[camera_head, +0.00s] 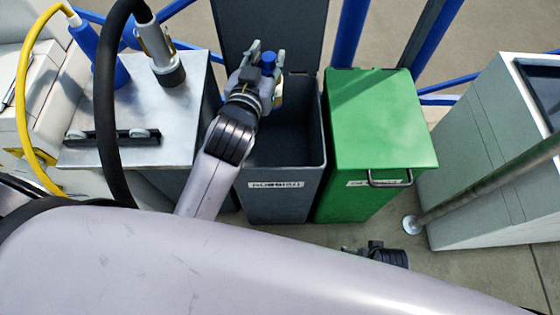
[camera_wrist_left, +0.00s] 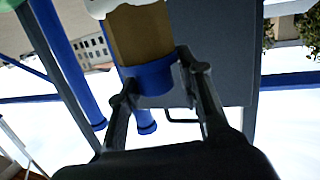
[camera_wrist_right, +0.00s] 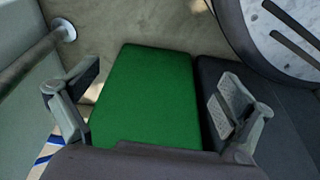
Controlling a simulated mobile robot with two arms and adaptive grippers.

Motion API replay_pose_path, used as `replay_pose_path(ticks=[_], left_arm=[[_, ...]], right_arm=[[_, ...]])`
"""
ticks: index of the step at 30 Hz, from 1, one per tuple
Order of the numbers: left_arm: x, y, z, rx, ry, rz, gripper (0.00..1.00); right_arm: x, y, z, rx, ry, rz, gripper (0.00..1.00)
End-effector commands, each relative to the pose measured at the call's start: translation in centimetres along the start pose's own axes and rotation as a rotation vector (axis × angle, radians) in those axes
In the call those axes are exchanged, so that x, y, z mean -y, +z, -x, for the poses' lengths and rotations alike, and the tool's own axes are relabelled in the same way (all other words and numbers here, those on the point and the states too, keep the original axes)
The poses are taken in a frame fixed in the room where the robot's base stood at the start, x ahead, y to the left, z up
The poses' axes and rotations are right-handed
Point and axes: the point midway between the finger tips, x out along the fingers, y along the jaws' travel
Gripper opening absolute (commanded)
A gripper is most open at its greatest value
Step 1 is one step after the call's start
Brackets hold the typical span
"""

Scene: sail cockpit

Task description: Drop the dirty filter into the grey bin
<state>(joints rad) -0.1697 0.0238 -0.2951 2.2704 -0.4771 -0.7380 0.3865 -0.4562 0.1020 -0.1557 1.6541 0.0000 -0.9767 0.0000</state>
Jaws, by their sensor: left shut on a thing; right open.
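The grey bin (camera_head: 282,205) stands in the middle of the head view with its lid (camera_head: 270,30) raised at the back and its dark inside showing. My left gripper (camera_head: 262,72) is over the bin's opening, towards its back left. It is shut on the dirty filter (camera_head: 268,62), whose blue end shows between the fingers. In the left wrist view the filter (camera_wrist_left: 142,35) has a tan body and a blue band at the fingers. My right gripper (camera_wrist_right: 155,95) is open and empty, above the green bin's lid in the right wrist view.
A closed green bin (camera_head: 375,120) stands right of the grey one. A metal-topped cabinet (camera_head: 150,150) with hoses is on the left. A pale cabinet (camera_head: 480,150) and a slanting metal pole (camera_head: 480,188) are on the right. Blue rails (camera_head: 350,35) run behind.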

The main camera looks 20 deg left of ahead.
Motion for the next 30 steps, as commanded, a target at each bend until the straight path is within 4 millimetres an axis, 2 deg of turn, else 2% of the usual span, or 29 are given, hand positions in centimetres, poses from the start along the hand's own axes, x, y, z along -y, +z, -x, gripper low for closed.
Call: replay_pose_path(ticks=[15,30], left_arm=[[0.0,2.3,-0.3,-0.002,0.001,-0.001,0.00],[0.0,4.7,-0.7,-0.003,0.001,0.000,0.00]], right_arm=[[-0.4,-3.6,6.7,-0.045,0.007,-0.007,0.98],[-0.7,-4.5,14.0,-0.085,0.014,-0.013,0.98]])
